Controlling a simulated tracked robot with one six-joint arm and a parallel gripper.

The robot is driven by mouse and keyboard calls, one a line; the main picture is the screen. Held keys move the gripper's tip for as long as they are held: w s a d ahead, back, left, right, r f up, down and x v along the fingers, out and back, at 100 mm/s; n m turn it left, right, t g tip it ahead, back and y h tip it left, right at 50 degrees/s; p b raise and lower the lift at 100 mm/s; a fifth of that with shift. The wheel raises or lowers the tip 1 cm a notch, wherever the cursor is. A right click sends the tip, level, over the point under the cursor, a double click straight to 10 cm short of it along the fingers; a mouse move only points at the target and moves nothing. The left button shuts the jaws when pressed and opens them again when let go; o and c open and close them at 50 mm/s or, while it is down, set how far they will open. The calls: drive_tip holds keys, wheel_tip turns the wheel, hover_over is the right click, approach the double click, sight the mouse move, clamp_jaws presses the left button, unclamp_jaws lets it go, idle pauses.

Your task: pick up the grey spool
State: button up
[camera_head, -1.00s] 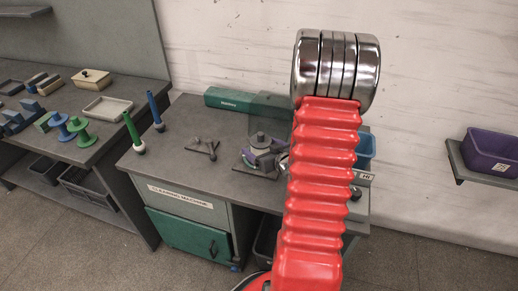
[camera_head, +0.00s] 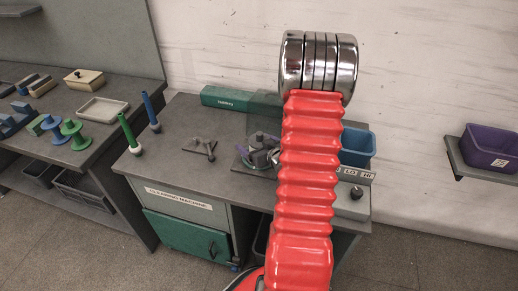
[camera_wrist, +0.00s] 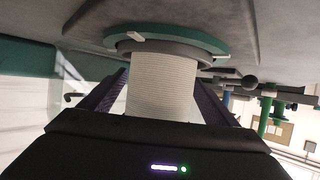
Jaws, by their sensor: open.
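In the wrist view a pale grey ribbed cylinder (camera_wrist: 162,88), which looks like the grey spool, stands between the two dark purple fingers of my gripper (camera_wrist: 160,80). A finger lies on each side, and the jaws are open. The cylinder's darker grey collar (camera_wrist: 165,49) adjoins a green ring (camera_wrist: 170,36) at the grey surface. My gripper's body hides its near end. In the head view a grey fixture (camera_head: 262,142) stands on the middle bench, partly behind my red arm, which hides the spool and my gripper.
The left bench carries several spools and a tray (camera_head: 104,109). A purple bin (camera_head: 490,146) sits on the right shelf.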

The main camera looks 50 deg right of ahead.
drive_tip(key=c, duration=1.2)
